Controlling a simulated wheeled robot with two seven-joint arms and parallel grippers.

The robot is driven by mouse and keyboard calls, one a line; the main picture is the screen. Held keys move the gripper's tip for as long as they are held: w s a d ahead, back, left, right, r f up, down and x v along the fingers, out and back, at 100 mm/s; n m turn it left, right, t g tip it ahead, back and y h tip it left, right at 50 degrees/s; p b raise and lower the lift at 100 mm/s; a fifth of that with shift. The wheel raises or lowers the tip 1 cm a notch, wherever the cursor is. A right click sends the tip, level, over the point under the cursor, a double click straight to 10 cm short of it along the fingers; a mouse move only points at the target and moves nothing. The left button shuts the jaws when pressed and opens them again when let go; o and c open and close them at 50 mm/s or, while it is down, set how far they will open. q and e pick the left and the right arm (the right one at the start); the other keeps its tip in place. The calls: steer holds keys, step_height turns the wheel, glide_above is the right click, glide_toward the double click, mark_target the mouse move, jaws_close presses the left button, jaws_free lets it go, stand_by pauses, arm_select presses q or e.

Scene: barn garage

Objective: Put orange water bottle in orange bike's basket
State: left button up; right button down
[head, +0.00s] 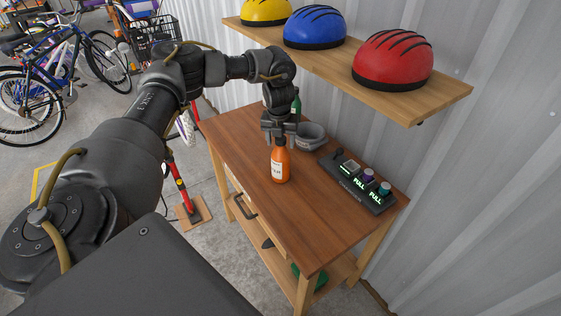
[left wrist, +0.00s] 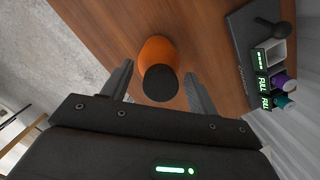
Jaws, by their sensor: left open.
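The orange water bottle (head: 280,163) stands upright on the wooden workbench (head: 318,225), with a white label and a dark cap. My left gripper (head: 280,138) is open and points down over the top of the bottle. In the left wrist view, the bottle (left wrist: 158,60) with its dark cap lies between the two spread fingers (left wrist: 158,92); I cannot tell whether they touch it. A bike with a dark wire basket (head: 155,38) stands at the back, partly hidden by my left arm; orange shows near the basket. My right gripper is not in view.
A grey bowl-like holder (head: 311,136) and a green bottle (head: 296,104) stand behind the gripper. A charging dock (head: 357,185) sits at the bench's right. Helmets rest on the shelf (head: 440,97) above. A red floor pump (head: 181,185) stands left of the bench.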

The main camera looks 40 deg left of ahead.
arm_select(q)
jaws_close()
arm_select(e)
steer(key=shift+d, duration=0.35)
arm_select(q)
steer(key=shift+r, duration=0.1)
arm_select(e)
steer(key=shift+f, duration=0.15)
